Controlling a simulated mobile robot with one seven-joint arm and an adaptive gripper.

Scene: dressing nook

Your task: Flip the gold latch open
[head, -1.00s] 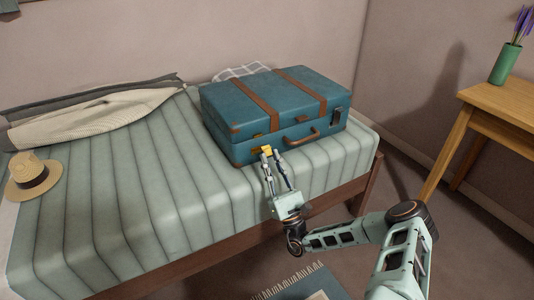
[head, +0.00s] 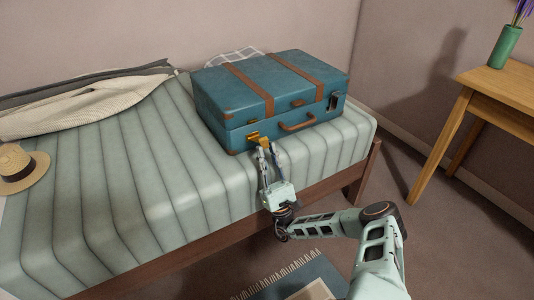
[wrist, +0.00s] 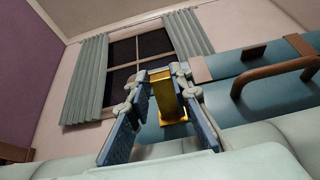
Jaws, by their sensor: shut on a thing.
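The blue suitcase (head: 235,95) lies flat and closed on the bed. The gold latch (head: 253,136) is on its front face, left of the brown handle (head: 298,123). Its flap stands out from the case toward my gripper (head: 268,147). In the wrist view the latch flap (wrist: 164,95) stands between my two fingertips (wrist: 160,78), with its gold base plate (wrist: 175,121) against the blue front. My gripper is shut on the latch flap. The exact finger contact is partly hidden in the head view.
The bed (head: 150,170) has a wooden rail (head: 200,257) below the gripper. A straw hat (head: 20,166) and a blanket (head: 90,110) lie at left. A wooden table (head: 500,95) with a green vase (head: 505,47) stands at right. The space before the suitcase is clear.

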